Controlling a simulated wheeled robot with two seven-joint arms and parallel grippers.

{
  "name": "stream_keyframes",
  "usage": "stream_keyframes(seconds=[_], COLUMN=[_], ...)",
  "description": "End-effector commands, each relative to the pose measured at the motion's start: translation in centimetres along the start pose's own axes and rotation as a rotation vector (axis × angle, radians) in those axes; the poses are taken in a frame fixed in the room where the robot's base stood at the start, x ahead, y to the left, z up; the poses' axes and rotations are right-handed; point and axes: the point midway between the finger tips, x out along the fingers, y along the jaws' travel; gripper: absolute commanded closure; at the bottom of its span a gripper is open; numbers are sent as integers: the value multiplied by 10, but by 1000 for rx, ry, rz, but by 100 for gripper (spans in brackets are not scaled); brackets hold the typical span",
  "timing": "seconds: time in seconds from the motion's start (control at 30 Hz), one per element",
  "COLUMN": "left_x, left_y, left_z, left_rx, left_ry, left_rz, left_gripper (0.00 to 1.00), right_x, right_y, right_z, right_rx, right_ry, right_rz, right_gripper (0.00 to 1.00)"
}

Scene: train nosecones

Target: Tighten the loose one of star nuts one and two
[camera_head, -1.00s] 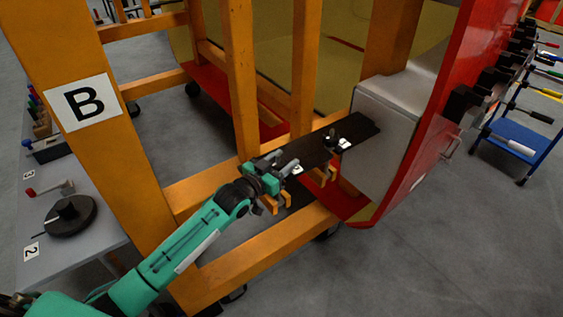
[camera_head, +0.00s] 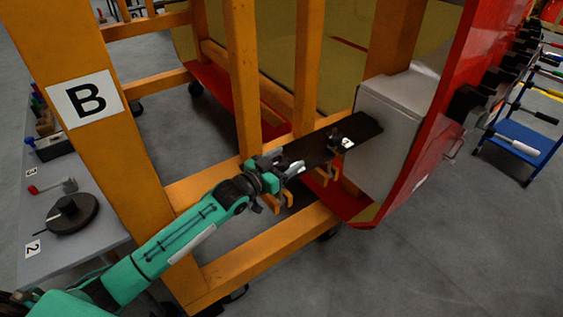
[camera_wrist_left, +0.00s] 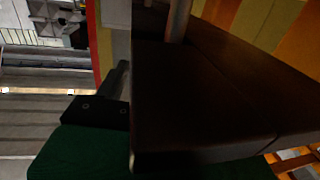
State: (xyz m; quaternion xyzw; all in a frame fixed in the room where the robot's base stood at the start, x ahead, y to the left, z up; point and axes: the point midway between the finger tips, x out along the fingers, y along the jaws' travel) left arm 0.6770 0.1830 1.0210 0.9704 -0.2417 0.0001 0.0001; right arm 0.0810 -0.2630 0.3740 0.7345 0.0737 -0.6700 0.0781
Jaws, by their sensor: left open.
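A dark flat bar (camera_head: 358,132) runs from the grey block on the red nosecone towards the orange frame. One dark star nut (camera_head: 334,136) stands on it beside a small white label (camera_head: 348,143); the number is too small to read. My left gripper (camera_head: 285,167) is open at the near end of the bar, where a second nut may be hidden by the fingers. In the left wrist view the dark bar (camera_wrist_left: 200,100) fills the middle, with a grey rod (camera_wrist_left: 179,20) at its top and a dark finger (camera_wrist_left: 112,105) on the left. My right gripper is out of view.
The orange frame (camera_head: 250,243) with the B sign (camera_head: 86,100) stands close around my left arm. A grey table (camera_head: 85,245) with a round black object (camera_head: 72,215) is at left. A blue cart (camera_head: 520,140) is at right. Floor at lower right is clear.

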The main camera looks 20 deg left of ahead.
Motion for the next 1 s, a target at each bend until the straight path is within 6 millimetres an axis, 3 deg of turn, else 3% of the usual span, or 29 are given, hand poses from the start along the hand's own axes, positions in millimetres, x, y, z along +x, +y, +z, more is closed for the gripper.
stream_keyframes(seconds=[0.17,0.7,1.0], left_x=[-12,-107,-135], left_y=[-1,0,0], left_z=[2,3,1], left_rx=[0,1,0], left_ry=[-1,-3,-1], left_rz=[-1,0,1], left_gripper=[32,32,32], right_x=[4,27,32], right_y=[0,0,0], right_z=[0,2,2], right_rx=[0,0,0], right_ry=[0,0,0], right_rz=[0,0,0], right_gripper=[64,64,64])
